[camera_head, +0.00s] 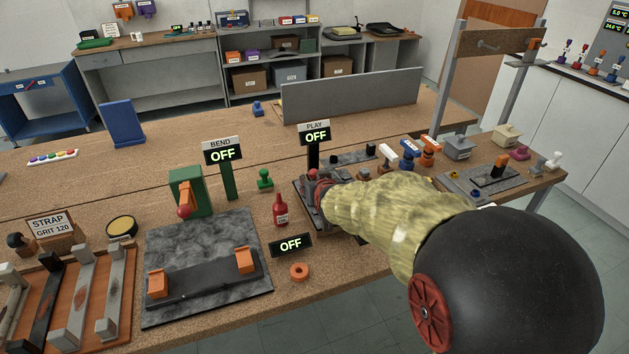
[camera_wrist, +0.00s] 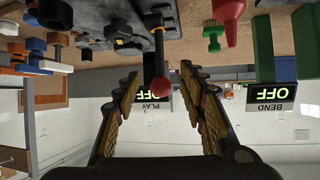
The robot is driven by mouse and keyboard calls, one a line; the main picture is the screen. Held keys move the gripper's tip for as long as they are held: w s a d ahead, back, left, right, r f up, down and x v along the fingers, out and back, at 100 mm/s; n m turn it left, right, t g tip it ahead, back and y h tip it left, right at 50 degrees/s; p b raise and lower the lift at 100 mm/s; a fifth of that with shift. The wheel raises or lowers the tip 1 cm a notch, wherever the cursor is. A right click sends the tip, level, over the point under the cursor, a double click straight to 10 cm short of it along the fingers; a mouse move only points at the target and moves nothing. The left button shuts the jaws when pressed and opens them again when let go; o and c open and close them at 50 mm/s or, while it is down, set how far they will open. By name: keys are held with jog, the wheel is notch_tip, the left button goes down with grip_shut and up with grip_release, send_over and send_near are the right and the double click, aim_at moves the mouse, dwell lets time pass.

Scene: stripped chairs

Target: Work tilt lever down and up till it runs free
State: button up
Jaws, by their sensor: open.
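In the wrist view, which looks upside down, a dark lever rod with a red ball knob (camera_wrist: 162,86) sticks out from a grey mechanism (camera_wrist: 125,24). My gripper (camera_wrist: 160,80) is open, with one finger on each side of the knob. Gaps show between the knob and both fingers, so it is not clasped. In the head view my sleeved forearm covers most of the mechanism (camera_head: 303,205) in front of the PLAY sign (camera_head: 315,134). That sign reads OFF. The fingers and lever are hard to make out there.
A red bottle (camera_head: 281,211), a green-handled stamp-like item (camera_head: 264,179) and an orange ring (camera_head: 299,271) are left of my arm. The BEND sign (camera_head: 223,152) stands beyond a dark plate (camera_head: 165,245) with a bar. Several small fixtures crowd the bench to the right.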

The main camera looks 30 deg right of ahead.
jog(key=v, duration=0.7)
jog(key=shift+s, duration=0.15)
jog(key=shift+a, duration=0.1)
jog(key=s+a+f+g+y, duration=0.2)
jog(key=s+a+f, duration=0.2)
jog(key=f, duration=0.1)
jog(key=s+a+n+g+y, duration=0.2)
jog(key=s+a+g+y, duration=0.15)
jog(key=s+a, duration=0.85)
jog(key=s+a+r+n, duration=0.3)
jog(key=s+a+r, duration=0.1)
jog(key=s+r, duration=0.2)
jog(key=shift+s+a+r, duration=0.3)
jog(key=shift+r, duration=0.1)
jog(key=shift+h, duration=0.25)
